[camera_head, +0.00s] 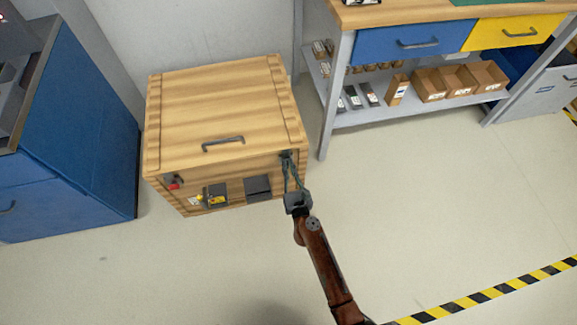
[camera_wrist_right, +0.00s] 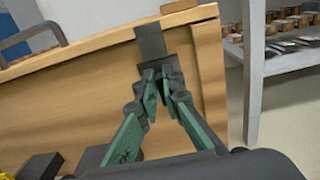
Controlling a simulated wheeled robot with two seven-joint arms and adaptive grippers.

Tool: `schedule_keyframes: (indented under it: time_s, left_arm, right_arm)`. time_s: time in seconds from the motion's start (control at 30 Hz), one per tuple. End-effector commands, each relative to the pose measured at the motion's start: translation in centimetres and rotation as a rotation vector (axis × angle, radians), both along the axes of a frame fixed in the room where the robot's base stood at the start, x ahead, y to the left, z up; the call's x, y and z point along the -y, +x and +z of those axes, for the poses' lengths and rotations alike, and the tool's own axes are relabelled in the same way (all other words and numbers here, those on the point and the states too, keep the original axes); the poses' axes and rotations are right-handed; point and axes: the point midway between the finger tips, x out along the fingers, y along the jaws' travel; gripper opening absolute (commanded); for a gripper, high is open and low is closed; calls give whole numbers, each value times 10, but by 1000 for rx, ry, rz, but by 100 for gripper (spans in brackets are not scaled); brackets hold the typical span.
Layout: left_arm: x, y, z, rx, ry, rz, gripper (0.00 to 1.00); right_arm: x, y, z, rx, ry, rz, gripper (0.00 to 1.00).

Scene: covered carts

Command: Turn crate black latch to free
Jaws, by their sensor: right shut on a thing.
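The wooden crate (camera_head: 225,100) stands on the floor with its lid down and a dark handle (camera_head: 222,143) on top. The black latch (camera_head: 286,154) is at the front's upper right corner, and it fills the top centre of the right wrist view (camera_wrist_right: 151,42). My right gripper (camera_head: 289,164) reaches it from the front. In the right wrist view its green and grey fingers (camera_wrist_right: 161,80) are shut on the latch's lower part. The latch plate extends up to the lid edge there. A red latch (camera_head: 173,184) is at the front's left. My left gripper is not in view.
A blue cabinet (camera_head: 80,130) stands left of the crate. A workbench (camera_head: 430,14) with drawers and a shelf of boxes is at the right, its leg (camera_head: 337,95) near the crate. Dark blocks (camera_head: 257,188) protrude from the crate's front. The floor in front is clear.

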Motion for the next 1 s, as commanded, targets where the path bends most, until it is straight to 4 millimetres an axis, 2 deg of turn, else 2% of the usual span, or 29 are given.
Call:
schedule_keyframes:
  time_s: [0.57, 1.0]
  left_arm:
    - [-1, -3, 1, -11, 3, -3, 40]
    - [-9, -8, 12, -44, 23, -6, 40]
  right_arm:
    - [-1, 0, 0, 13, -66, 0, 0]
    - [-7, -2, -1, 84, -414, 1, 0]
